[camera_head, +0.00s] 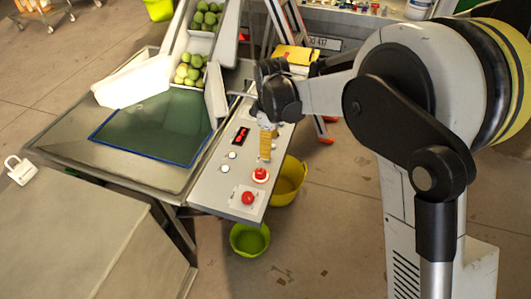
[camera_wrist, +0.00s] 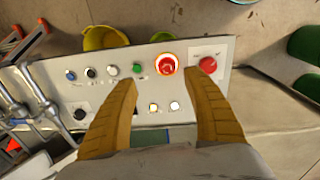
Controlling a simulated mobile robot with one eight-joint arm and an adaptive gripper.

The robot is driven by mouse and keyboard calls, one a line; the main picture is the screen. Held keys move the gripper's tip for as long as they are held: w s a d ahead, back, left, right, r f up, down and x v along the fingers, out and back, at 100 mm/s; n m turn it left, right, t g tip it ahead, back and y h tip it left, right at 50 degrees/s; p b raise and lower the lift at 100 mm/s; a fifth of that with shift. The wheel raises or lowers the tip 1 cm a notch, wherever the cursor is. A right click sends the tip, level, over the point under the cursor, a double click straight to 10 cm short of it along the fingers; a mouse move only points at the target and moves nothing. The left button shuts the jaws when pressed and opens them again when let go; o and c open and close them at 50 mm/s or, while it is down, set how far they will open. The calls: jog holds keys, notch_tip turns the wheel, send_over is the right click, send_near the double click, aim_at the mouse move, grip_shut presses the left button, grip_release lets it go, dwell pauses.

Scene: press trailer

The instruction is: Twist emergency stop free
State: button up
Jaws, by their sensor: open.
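The sloping control panel (camera_head: 212,188) carries two red mushroom-shaped buttons near its front end. One red button (camera_head: 260,174) has a bright ring around it; it also shows in the wrist view (camera_wrist: 166,66). The other red button (camera_head: 248,198) sits on a pale square plate, and it is in the wrist view (camera_wrist: 208,64) to the right of the ringed one. I cannot tell from labels which is the emergency stop. My gripper (camera_head: 265,158) is open and points down over the panel. In the wrist view its yellow fingers (camera_wrist: 160,78) stand apart, with the ringed button just beyond the gap between their tips.
A metal table (camera_head: 70,225) is at the left front. Fruit fills chutes behind.

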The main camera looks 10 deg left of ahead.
jog(key=n, duration=0.1)
send_over(260, 171)
notch_tip(260, 171, down, 4)
jog(key=shift+f, duration=0.1)
notch_tip(260, 171, down, 10)
jog(key=b, duration=0.3)
jog(key=shift+b, duration=0.35)
jog(key=c, duration=1.2)
